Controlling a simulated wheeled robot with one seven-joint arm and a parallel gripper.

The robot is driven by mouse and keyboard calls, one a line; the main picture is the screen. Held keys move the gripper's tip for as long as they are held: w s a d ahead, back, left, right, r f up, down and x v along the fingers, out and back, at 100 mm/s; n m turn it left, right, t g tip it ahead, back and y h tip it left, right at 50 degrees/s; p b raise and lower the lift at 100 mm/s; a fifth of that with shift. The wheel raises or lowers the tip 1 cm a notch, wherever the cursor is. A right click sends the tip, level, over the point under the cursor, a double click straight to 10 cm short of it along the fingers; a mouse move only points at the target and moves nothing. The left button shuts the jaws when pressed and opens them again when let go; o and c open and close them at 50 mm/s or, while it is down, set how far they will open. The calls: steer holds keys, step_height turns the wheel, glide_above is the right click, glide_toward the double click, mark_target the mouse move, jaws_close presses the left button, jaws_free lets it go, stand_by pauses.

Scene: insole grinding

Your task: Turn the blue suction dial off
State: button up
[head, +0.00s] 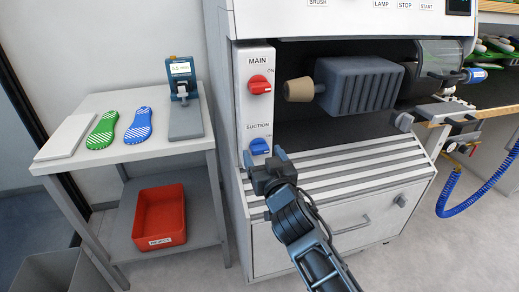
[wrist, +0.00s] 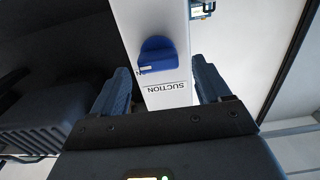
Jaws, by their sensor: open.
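The blue suction dial (head: 259,146) sits on the white switch panel (head: 256,105), under the word SUCTION and below the red MAIN dial (head: 260,85). In the wrist view the blue dial (wrist: 157,52) shows with a small white mark near its edge, and the SUCTION label appears upside down. My gripper (head: 263,158) is just in front of and slightly below the blue dial. In the wrist view its fingers (wrist: 163,88) are spread apart to either side of the panel strip, with nothing between them. The dial appears clear of both fingers.
A grey grinding unit (head: 358,86) and a slatted grate (head: 350,165) are right of the panel. A side table (head: 95,150) at left holds a green insole (head: 102,130), a blue insole (head: 139,126) and a gauge (head: 181,82). A red bin (head: 160,215) is below.

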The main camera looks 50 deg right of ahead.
mark_target(260, 149)
steer(key=shift+x, duration=1.1)
steer(key=c, duration=1)
